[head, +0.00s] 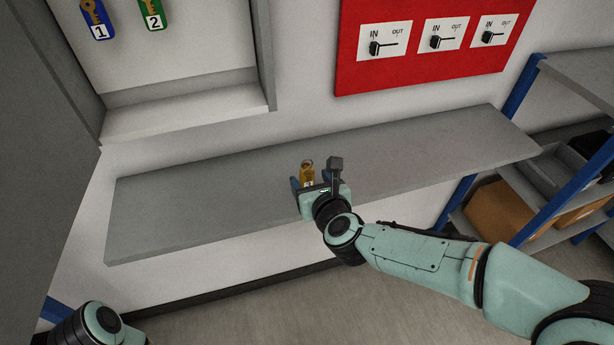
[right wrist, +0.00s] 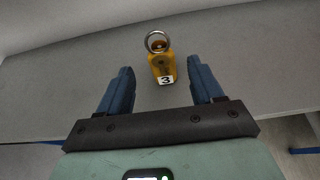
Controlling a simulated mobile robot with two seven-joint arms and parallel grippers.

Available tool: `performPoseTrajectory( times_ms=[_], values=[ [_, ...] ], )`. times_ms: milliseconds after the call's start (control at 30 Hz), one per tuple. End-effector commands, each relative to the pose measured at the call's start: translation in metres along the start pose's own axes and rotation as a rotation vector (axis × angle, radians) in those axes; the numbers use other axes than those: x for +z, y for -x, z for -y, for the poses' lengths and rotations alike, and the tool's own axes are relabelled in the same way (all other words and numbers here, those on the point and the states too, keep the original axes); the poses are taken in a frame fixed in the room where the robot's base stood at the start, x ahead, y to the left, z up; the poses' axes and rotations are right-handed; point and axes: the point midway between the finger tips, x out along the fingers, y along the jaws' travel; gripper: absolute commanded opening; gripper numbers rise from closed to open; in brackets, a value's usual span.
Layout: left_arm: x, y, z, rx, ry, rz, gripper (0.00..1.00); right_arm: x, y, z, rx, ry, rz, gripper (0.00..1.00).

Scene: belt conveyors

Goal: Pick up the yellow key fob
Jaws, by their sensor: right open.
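The yellow key fob (head: 307,172) lies on the grey shelf (head: 420,145), with a metal ring at its far end. In the right wrist view the yellow key fob (right wrist: 163,67) shows a white label with a 3 at its near end. My right gripper (head: 314,182) is open at the shelf. In the right wrist view the fob sits ahead of and between the lines of the two blue fingers of my right gripper (right wrist: 161,72), apart from both. My left gripper is out of view; only part of my left arm shows at the bottom left.
A blue fob (head: 98,18) and a green fob (head: 152,13) hang in an open cabinet (head: 185,113) above the shelf. A red panel (head: 400,75) with IN/OUT switches is on the wall. A rack with boxes (head: 497,212) stands at right. The shelf is otherwise clear.

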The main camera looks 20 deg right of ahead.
Motion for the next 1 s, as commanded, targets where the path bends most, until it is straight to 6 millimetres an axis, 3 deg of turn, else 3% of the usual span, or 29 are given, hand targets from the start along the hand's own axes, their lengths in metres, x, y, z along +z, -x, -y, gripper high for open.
performPoseTrajectory(
  times_ms=[267,500,800,833,1000],
  values=[
    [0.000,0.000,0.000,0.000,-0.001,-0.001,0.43,0.000,-0.023,0.001,-0.002,0.001,-0.001,0.66],
    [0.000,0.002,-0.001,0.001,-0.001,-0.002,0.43,0.000,-0.058,0.002,0.000,0.001,-0.001,0.66],
    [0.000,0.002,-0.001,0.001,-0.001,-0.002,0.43,0.001,-0.065,0.002,0.000,0.000,0.001,0.66],
    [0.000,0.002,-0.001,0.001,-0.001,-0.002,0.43,0.001,-0.065,0.002,0.000,0.000,0.001,0.63],
    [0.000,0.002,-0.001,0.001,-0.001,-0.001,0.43,0.001,-0.065,0.002,0.000,0.001,0.001,0.11]
  ],
)
